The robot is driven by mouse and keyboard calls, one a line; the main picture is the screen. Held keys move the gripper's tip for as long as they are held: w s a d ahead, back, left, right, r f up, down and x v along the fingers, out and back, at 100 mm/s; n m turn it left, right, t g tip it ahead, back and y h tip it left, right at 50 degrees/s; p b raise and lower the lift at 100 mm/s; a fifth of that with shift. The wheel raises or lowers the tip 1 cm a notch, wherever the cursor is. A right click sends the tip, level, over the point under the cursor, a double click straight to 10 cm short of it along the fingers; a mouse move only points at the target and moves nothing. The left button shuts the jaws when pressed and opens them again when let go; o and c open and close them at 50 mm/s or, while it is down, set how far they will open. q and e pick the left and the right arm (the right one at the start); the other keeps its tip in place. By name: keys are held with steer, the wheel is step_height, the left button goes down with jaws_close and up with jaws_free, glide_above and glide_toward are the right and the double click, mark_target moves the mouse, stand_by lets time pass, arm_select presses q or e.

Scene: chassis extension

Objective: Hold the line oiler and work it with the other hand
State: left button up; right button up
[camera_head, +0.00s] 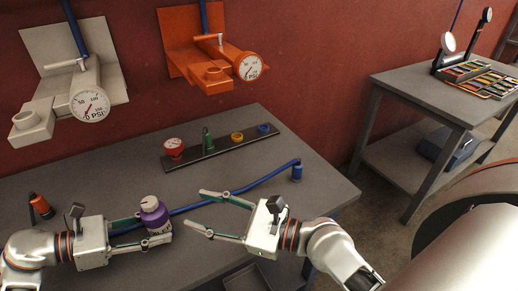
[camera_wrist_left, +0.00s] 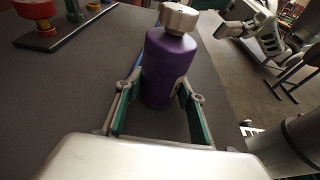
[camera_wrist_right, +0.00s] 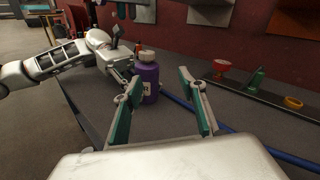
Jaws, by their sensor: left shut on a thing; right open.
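A purple bottle with a silver cap (camera_head: 153,214) stands upright at the front of the grey table; I take it for the line oiler. It also shows in the left wrist view (camera_wrist_left: 168,68) and in the right wrist view (camera_wrist_right: 147,80). My left gripper (camera_head: 150,230) is shut on the bottle's body, one finger on each side. My right gripper (camera_head: 204,212) is open and empty, to the right of the bottle, its fingers pointing towards it and apart from it. The right gripper's two fingers (camera_wrist_right: 162,110) frame the bottle's side of the right wrist view.
A blue hose (camera_head: 235,190) lies across the table behind the grippers. A dark strip (camera_head: 222,151) holds red, green, yellow and blue parts. An orange-and-black item (camera_head: 41,206) stands at left. White (camera_head: 90,105) and orange (camera_head: 250,67) gauge units hang on the wall. Another table (camera_head: 430,95) stands right.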

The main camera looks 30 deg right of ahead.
steer(key=w+d+n+h, duration=0.1)
steer(key=w+d+n, duration=0.1)
steer(key=d+n, duration=0.1)
steer(key=w+d+f+n+h, duration=0.1)
steer(key=w+d+n, duration=0.1)
steer(key=d+n, duration=0.1)
steer(key=w+d+f+n+h, duration=0.1)
steer(key=w+d+n, duration=0.2)
steer(key=shift+d+f+n+t+h, duration=0.25)
steer(key=shift+d+n+t+h, duration=0.05)
steer(key=shift+d+t, duration=0.1)
steer(key=w+d+r+n+h, duration=0.1)
steer(key=w+d+n, duration=0.2)
steer(key=d+n, duration=0.1)
steer(key=w+d+r+n+t+h, duration=0.1)
steer(key=w+d+n+h, duration=0.1)
steer(key=d, duration=0.4)
steer(key=shift+w+d+n, duration=0.3)
steer(key=shift+w+n, duration=0.15)
steer(key=shift+n, duration=0.65)
